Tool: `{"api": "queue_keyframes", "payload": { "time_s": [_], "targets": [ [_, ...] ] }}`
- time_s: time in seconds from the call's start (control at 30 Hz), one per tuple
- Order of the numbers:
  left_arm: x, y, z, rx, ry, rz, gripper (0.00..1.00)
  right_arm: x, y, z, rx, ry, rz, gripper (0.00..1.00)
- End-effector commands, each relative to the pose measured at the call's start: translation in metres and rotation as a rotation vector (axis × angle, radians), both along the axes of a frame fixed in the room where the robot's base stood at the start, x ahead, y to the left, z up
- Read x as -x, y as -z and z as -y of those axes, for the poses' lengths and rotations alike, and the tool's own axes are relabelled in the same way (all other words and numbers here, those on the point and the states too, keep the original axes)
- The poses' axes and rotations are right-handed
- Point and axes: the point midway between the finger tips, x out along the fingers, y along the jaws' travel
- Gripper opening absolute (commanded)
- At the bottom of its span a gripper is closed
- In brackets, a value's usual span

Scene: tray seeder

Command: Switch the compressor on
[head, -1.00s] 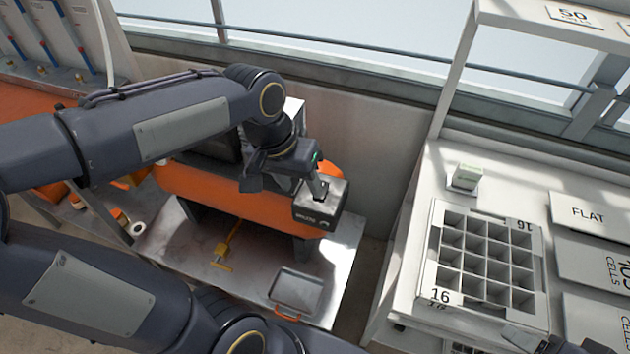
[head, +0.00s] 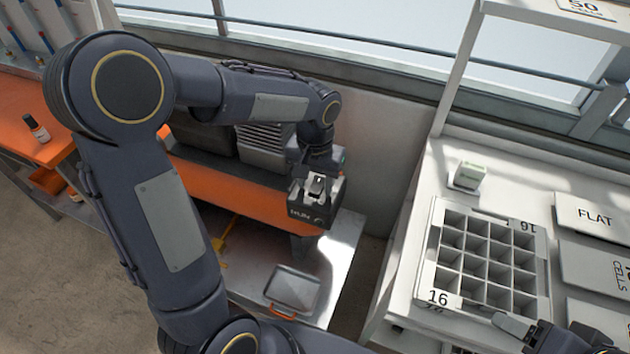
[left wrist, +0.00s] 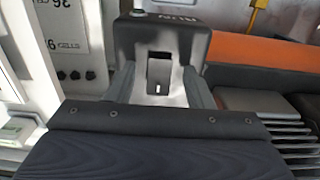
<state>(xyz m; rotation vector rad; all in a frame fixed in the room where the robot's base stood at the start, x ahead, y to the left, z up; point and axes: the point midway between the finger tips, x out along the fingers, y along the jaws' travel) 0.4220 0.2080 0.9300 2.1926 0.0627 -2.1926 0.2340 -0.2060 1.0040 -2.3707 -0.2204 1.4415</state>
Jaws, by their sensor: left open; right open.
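The compressor (head: 232,190) has an orange tank with a dark grey finned motor on top and stands on a low metal shelf. Its black switch box (head: 310,213), with white lettering on it, is at the tank's right end. In the left wrist view the switch box (left wrist: 196,40) has a dark recessed switch (left wrist: 159,72) with a small white mark. My left gripper (head: 317,186) is open, over the box, with its fingers on either side of the switch. I cannot tell whether they touch it. My right gripper (head: 512,326) is open and empty by the cell tray.
A wall stands behind.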

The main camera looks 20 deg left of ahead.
Motion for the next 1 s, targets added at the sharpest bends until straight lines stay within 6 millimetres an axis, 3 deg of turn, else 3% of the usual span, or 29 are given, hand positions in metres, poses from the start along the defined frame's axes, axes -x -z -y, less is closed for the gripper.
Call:
{"api": "queue_keyframes", "payload": {
  "time_s": [0.33, 0.67, 0.77, 1.0],
  "targets": [
    [0.000, 0.006, 0.000, 0.001, 0.000, 0.000, 0.47, 0.000, 0.000, 0.000, 0.000, 0.000, 0.000, 0.63],
    [0.000, 0.006, 0.000, 0.001, 0.000, 0.000, 0.04, 0.000, 0.000, 0.000, 0.000, 0.000, 0.000, 0.63],
    [0.000, 0.005, 0.000, 0.000, 0.000, -0.005, 0.03, 0.000, -0.002, 0.000, 0.000, 0.000, 0.000, 0.63],
    [-0.006, -0.005, -0.001, 0.007, -0.003, -0.166, 0.03, 0.000, -0.042, 0.000, 0.000, 0.000, 0.000, 0.63]
  ]
}}
